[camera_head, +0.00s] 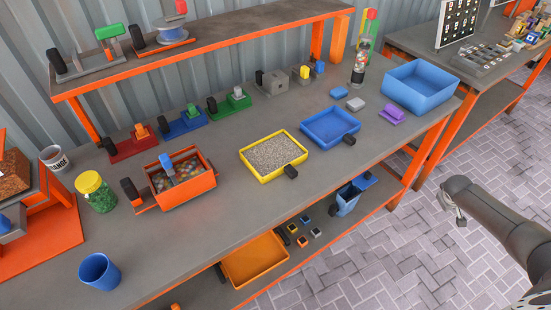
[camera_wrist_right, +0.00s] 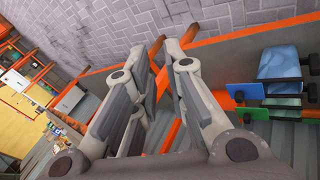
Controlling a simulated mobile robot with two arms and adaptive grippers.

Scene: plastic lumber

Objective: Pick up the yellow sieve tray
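The yellow sieve tray (camera_head: 273,157) lies on the grey workbench, near the middle of its front edge in the head view. It has a yellow rim, a speckled grey mesh or filling, and a short black handle pointing to the front right. My right gripper (camera_head: 453,202) is beyond the bench's front edge, over the paved floor, well to the right of the tray. In the right wrist view my right gripper (camera_wrist_right: 160,55) shows a gap between its fingers with nothing held. My left gripper is not in view.
A similar blue tray (camera_head: 330,127) sits just right of the yellow one. An orange box (camera_head: 186,188) stands to its left. A blue bin (camera_head: 420,88) is at the right end. A raised shelf (camera_head: 210,38) runs along the back. Bare bench lies in front of the orange box.

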